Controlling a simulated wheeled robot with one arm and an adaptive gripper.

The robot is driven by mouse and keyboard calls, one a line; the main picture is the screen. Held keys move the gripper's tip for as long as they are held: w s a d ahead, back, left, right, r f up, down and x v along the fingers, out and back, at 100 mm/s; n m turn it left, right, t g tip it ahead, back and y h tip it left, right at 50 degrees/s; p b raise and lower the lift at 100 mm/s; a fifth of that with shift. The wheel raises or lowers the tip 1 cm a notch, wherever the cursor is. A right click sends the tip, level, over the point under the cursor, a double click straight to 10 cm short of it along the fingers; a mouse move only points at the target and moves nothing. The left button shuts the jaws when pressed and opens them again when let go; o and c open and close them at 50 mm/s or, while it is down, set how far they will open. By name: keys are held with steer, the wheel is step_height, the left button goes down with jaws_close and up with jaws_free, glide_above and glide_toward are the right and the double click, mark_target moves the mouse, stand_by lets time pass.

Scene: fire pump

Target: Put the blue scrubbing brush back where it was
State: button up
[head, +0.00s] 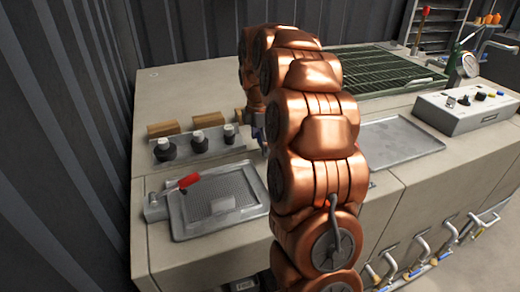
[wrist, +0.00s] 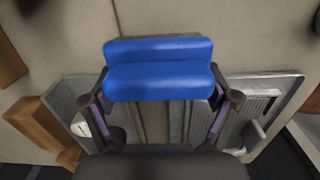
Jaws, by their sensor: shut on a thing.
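The blue scrubbing brush (wrist: 160,75) is between the two fingers of my gripper (wrist: 160,92) in the wrist view. My gripper is shut on it and holds it crosswise, above the pale bench top. In the head view my gripper (head: 258,126) is mostly hidden behind my own copper arm, just right of the row of wooden blocks. Only a small dark blue patch shows there. I cannot tell whether the brush touches the bench.
Two wooden blocks (head: 163,128) lie behind a metal tray with black-based fittings (head: 178,152). A mesh tray (head: 180,218) with a red-handled tool (head: 188,181) is in front. A flat tray (head: 400,143) and a control box (head: 466,112) stand right. The back left bench top is clear.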

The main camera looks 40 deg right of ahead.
mark_target(260, 143)
steer(key=shift+w+d, duration=0.15)
steer(key=shift+w, duration=0.2)
steer(key=shift+f, duration=1.7)
steer(key=shift+f, duration=0.15)
steer(key=o, duration=1.3)
steer(key=shift+a+r, duration=0.15)
steer(key=shift+r, duration=2.95)
steer(key=shift+a+r, duration=0.15)
steer(key=shift+r, duration=2.9)
